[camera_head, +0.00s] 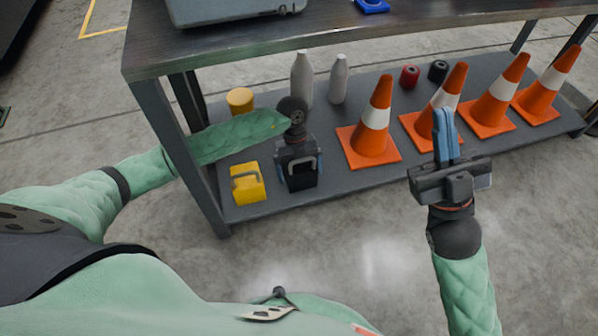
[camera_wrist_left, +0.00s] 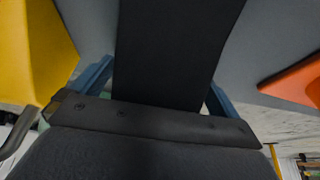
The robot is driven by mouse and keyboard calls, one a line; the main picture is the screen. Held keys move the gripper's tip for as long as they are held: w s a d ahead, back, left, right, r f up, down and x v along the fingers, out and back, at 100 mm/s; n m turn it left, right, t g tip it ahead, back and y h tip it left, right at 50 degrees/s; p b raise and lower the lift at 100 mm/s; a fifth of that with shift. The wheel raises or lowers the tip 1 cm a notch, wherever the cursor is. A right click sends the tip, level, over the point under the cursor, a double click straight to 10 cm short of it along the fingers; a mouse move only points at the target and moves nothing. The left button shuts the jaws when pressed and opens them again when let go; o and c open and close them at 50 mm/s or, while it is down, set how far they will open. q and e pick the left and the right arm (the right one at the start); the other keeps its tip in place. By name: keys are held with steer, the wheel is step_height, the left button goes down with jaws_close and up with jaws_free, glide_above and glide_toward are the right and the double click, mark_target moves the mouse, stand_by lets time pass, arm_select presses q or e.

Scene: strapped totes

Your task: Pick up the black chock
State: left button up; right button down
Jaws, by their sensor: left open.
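The black chock (camera_head: 302,180) stands on the lower shelf near its front edge, right of a yellow chock. It also shows as a wide dark block in the left wrist view (camera_wrist_left: 172,50). My left gripper (camera_head: 299,170) is open, with one blue finger on each side of the black chock. In the left wrist view the fingers (camera_wrist_left: 160,85) flank it; contact cannot be told. The gripper body hides the chock's upper part in the head view. My right gripper (camera_head: 446,132) is in front of the shelf at the right, its blue fingers together and empty.
The yellow chock (camera_head: 247,184) is close on the left. Several orange cones stand to the right, the nearest (camera_head: 371,138) beside the black chock. Two grey bottles (camera_head: 302,78) and a yellow cylinder (camera_head: 240,100) stand behind. The tabletop (camera_head: 330,38) overhangs the lower shelf (camera_head: 335,182).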

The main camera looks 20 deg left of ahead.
arm_select(q)
steer(key=shift+c, duration=0.4)
steer(key=c, duration=1.4)
steer(key=shift+c, duration=0.6)
steer(key=shift+r, duration=0.1)
